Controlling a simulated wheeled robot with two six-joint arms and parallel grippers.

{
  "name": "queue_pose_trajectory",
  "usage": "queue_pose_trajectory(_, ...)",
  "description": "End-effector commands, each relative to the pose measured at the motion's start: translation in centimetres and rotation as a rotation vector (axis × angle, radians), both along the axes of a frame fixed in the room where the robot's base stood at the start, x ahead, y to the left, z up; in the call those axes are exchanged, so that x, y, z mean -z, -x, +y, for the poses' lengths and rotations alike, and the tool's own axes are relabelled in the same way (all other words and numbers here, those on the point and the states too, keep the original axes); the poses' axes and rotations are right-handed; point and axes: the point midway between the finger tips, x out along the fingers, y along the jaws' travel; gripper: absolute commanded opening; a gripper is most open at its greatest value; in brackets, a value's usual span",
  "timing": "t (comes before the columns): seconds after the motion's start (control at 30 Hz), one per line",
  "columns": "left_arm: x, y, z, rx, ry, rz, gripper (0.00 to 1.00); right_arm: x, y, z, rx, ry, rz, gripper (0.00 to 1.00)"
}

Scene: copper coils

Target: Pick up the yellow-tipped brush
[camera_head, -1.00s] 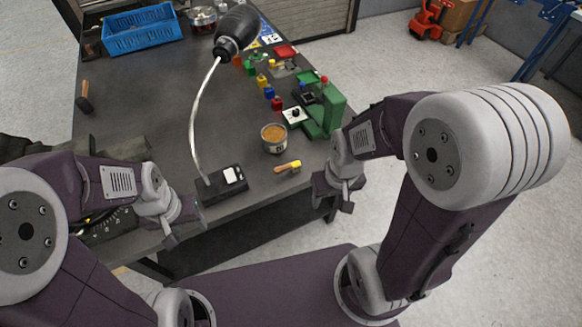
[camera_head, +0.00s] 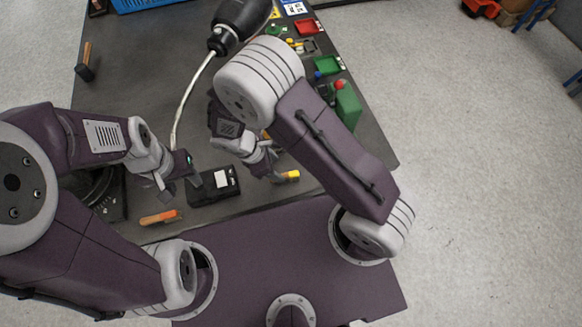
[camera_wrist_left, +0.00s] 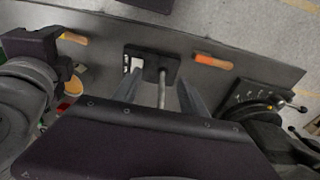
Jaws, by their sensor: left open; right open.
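The yellow-tipped brush (camera_head: 287,176) lies near the table's front edge, right of the black lamp base. Its near side is partly hidden by my right gripper (camera_head: 272,174), which is open over or beside its left end; contact cannot be told. In the left wrist view the brush (camera_wrist_left: 73,38) shows at the left, beside my right gripper. My left gripper (camera_head: 180,188) is open and empty, left of the lamp base, with its fingers (camera_wrist_left: 160,92) pointing toward that base.
The lamp base (camera_head: 214,184) with its white patch stands between my grippers. An orange-handled tool (camera_head: 160,217) lies at the front edge. A hammer (camera_head: 86,62) lies at the far left. A green block (camera_head: 347,104) stands at the right. The left middle tabletop is clear.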

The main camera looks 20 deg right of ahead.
Motion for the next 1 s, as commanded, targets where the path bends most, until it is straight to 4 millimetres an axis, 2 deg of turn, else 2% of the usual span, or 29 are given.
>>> queue_pose_trajectory(0.23,-0.2,0.0,0.0,0.000,0.000,0.000,0.50,3.0,0.1,-1.4,0.007,0.002,0.003,0.55)
queue_pose_trajectory(0.47,-0.3,0.0,0.0,0.000,0.000,0.000,0.50,4.1,0.1,-1.9,0.006,0.001,0.002,0.55)
queue_pose_trajectory(0.7,-0.5,0.0,0.0,0.000,0.000,0.000,0.50,7.9,0.1,-3.5,0.007,0.000,0.001,0.55)
queue_pose_trajectory(0.97,-0.5,0.0,0.0,0.000,0.000,0.000,0.50,8.3,0.1,-3.7,0.007,-0.002,-0.001,0.55)
queue_pose_trajectory(1.0,-0.5,0.0,0.0,0.000,0.000,0.000,0.50,8.3,0.1,-3.7,0.007,-0.002,-0.001,0.46)
